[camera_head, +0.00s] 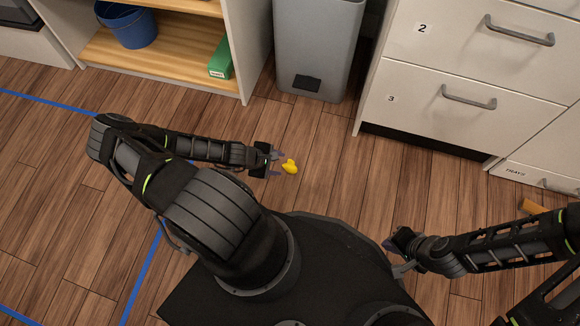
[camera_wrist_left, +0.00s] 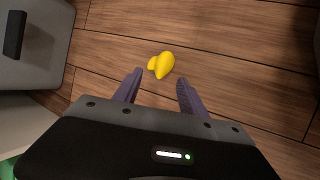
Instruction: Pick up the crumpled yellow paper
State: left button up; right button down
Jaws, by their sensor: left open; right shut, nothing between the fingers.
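The crumpled yellow paper (camera_head: 290,166) lies on the wooden floor in front of the grey bin. My left gripper (camera_head: 279,165) is open and points at it from the left, with the fingertips close to the paper. In the left wrist view the paper (camera_wrist_left: 161,65) lies just beyond the tips of the open fingers (camera_wrist_left: 157,78), roughly in line with the gap between them. Nothing is between the fingers. My right gripper (camera_head: 393,258) is shut and empty, away to the lower right near my base.
The grey bin (camera_head: 318,45) stands behind the paper. White drawers (camera_head: 470,75) stand to the right. A shelf (camera_head: 150,65) with a blue bucket (camera_head: 128,27) and a green box (camera_head: 220,58) is at upper left. Blue tape (camera_head: 45,98) marks the floor at left.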

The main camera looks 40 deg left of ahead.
aim_at(287, 165)
pick_arm(q)
jog(key=shift+b+x, duration=0.6)
jog(key=shift+x, duration=0.5)
jog(key=shift+w+d+f, duration=0.1)
jog(key=shift+f, duration=0.1)
jog(key=b+x, duration=0.3)
jog(key=x, duration=0.2)
jog(key=shift+d+f, duration=0.1)
jog(key=shift+c, duration=0.4)
jog(key=c, duration=0.9)
